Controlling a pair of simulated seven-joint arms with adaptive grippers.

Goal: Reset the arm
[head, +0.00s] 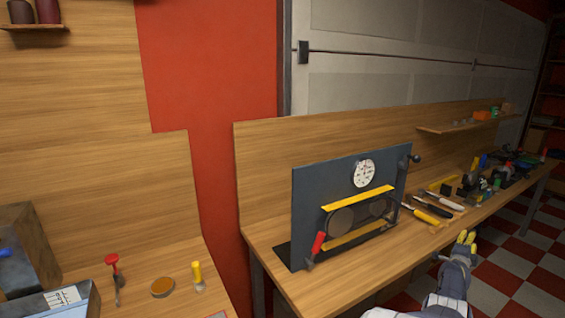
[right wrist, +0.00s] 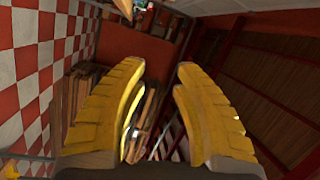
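My right gripper (head: 466,238) is in the head view at the lower right, in front of the bench's front edge, with yellow fingertips pointing up and away. In the right wrist view its two yellow fingers (right wrist: 160,100) stand apart with nothing between them. The ducted rotor scene shows a dark upright panel (head: 312,185) with a white dial (head: 364,173), yellow bars, dark round wheels and a red-handled lever (head: 318,243) at its lower left. My right gripper is right of this panel and apart from it. My left gripper is in neither view.
The wooden bench (head: 330,293) holds yellow- and white-handled tools (head: 427,215) and several small items farther right. A left bench carries a red-topped tool (head: 112,262), a yellow-handled tool (head: 197,274) and a round tin (head: 162,287). The checkered floor (head: 500,282) is open at right.

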